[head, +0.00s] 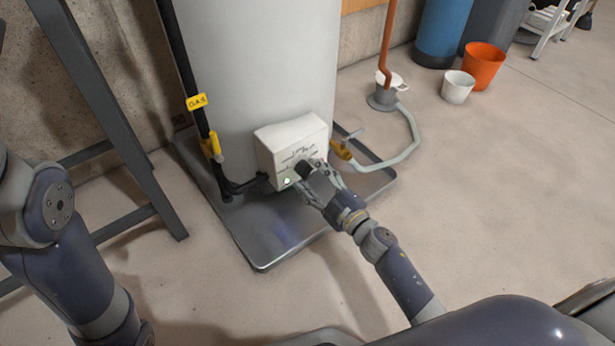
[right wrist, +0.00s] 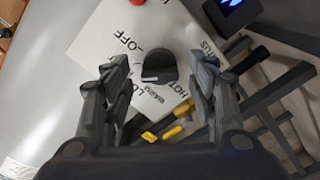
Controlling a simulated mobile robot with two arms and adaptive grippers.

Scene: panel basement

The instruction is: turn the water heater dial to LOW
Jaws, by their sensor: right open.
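The water heater's white control box (head: 292,146) is low on the tank, and its face (right wrist: 105,36) fills the middle of the right wrist view. The black dial (right wrist: 160,66) stands out from the face, with OFF, LOW and HOT printed around it. A pale line marks the dial's lower edge; which label it points at is hard to tell. My right gripper (right wrist: 160,70) is open, one finger either side of the dial, with visible gaps. In the head view, my right gripper (head: 318,182) partly covers the box front. My left gripper is out of view.
The tank (head: 255,60) stands on a metal tray (head: 265,255). A black gas pipe with a yellow valve (head: 210,145) is left of the box. A yellow drain valve (head: 341,150) and hose (head: 413,140) are right. A dark metal frame (head: 95,95) stands left.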

